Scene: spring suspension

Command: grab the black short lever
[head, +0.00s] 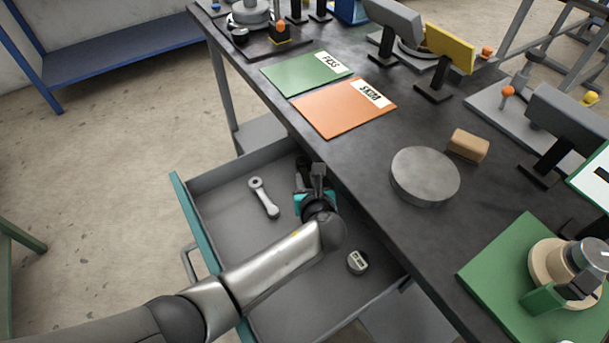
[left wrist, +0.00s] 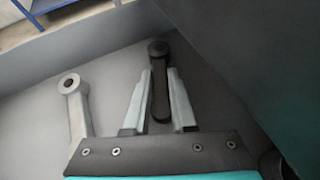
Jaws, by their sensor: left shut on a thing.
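The black short lever (left wrist: 159,95) stands out between my two fingers in the left wrist view, with its round end beyond the fingertips. In the head view the black lever (head: 303,166) is partly hidden by my gripper and wrist. My left gripper (left wrist: 159,75) is shut on the lever, inside the open drawer (head: 225,235). The same left gripper (head: 306,185) shows in the head view near the drawer's table side. Whether the lever touches the drawer floor, I cannot tell. My right gripper is not in view.
A longer grey lever (head: 264,197) lies in the drawer left of my gripper; it also shows in the left wrist view (left wrist: 74,105). The dark tabletop (head: 370,150) overhangs the drawer's right side.

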